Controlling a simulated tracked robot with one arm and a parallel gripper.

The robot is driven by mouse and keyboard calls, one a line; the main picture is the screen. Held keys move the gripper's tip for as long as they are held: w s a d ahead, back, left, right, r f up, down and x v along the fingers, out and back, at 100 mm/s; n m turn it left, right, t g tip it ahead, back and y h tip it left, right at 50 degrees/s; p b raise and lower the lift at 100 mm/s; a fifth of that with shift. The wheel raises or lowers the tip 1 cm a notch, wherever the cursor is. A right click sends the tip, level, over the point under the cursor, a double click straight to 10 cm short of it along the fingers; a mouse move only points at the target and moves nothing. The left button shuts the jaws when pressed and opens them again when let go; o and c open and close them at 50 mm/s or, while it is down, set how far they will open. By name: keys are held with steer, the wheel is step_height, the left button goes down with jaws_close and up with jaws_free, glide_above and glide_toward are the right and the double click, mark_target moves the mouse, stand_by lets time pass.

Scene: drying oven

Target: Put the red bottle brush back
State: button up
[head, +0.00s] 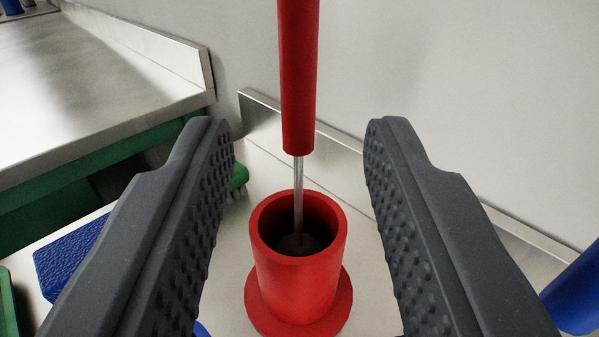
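The red bottle brush (298,85) stands upright, with its thick red handle at the top and a thin metal shaft below. Its lower end is inside a red cylindrical holder (296,285) with a round flange base, on a pale surface. The brush head is mostly hidden in the dark inside of the holder. My gripper (300,150) is wide open, with one dark, studded finger on each side of the brush and holder. Neither finger appears to touch the handle.
A steel counter (90,75) with a green front is at the upper left. A blue textured item (70,258) and a green brush (239,178) lie left, partly behind my finger. A blue cylinder (575,290) is at the right edge. A low steel upstand (340,147) and grey wall are behind.

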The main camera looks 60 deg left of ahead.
steer(key=shift+v, duration=1.85)
